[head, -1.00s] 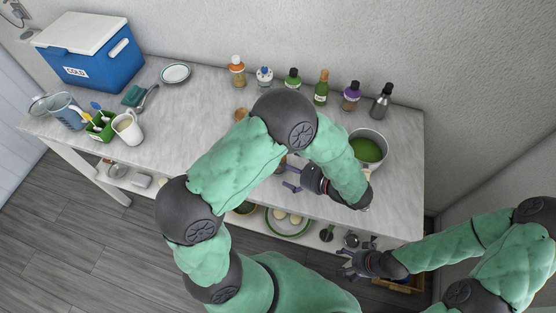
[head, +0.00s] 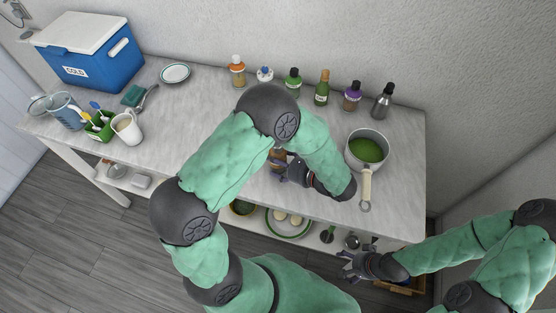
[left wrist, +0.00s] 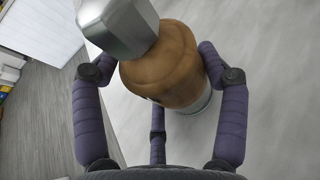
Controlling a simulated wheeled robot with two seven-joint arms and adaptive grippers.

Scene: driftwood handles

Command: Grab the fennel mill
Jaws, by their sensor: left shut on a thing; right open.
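The fennel mill (left wrist: 165,65) has a rounded brown body, a silver metal top and a pale clear base. In the left wrist view it sits between the dark padded fingers of my left gripper (left wrist: 158,85), which is shut on it. In the head view, a brown part of the mill (head: 281,156) shows beside my left gripper (head: 280,171), partly hidden by my arm. I cannot tell whether its base touches the counter. My right gripper (head: 348,264) is open and empty, low at the counter's front right.
A pot of green soup (head: 367,150) stands right of my left gripper, its handle (head: 366,188) pointing forward. Several bottles line the wall, including a purple-capped one (head: 351,96). A blue cooler (head: 90,55), a mug (head: 127,126) and a plate (head: 175,73) are at left.

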